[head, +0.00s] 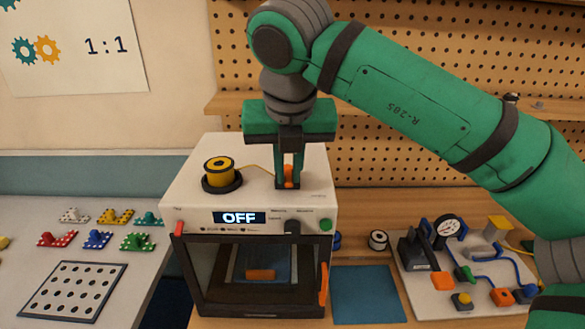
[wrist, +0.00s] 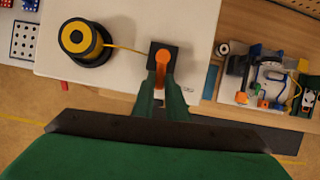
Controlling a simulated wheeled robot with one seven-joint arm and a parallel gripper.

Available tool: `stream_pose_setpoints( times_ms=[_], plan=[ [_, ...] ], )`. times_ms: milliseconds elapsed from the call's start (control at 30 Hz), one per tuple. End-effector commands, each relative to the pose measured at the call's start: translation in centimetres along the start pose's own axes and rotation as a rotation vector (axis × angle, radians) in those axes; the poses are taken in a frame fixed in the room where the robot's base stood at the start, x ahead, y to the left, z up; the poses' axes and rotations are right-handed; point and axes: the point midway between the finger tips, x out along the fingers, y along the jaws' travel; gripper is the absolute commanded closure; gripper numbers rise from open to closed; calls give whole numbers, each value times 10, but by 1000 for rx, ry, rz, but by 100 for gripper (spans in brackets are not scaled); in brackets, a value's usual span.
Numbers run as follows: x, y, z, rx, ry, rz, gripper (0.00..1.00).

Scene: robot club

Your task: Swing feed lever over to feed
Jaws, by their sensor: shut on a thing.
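The orange feed lever (wrist: 163,57) stands on a dark square base (wrist: 154,47) on top of the white printer (head: 190,190). In the head view the lever (head: 288,170) shows between my fingers. My gripper (head: 289,183) points straight down and is shut on the lever. In the wrist view my gripper (wrist: 163,84) reaches the lever from below in the picture. Part of the lever is hidden by the fingers. The printer's display (head: 239,217) reads OFF.
A yellow filament spool (head: 219,171) sits left of the lever, with a yellow strand running to the lever base. A board with a gauge (head: 447,227) and blue tubing lies at right. Coloured bricks (head: 97,239) lie at left. A pegboard (head: 400,140) stands behind.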

Motion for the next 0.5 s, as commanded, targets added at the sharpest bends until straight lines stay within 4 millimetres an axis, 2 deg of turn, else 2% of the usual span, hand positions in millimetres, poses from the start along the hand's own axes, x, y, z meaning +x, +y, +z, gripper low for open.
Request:
stream_pose_setpoints(
  times_ms=[167,467,500],
  plan=[
    [-1,4,0,66,-3,-26,100],
    [-1,4,1,73,-3,-27,100],
    [-1,4,1,73,-3,-27,80]
  ],
)
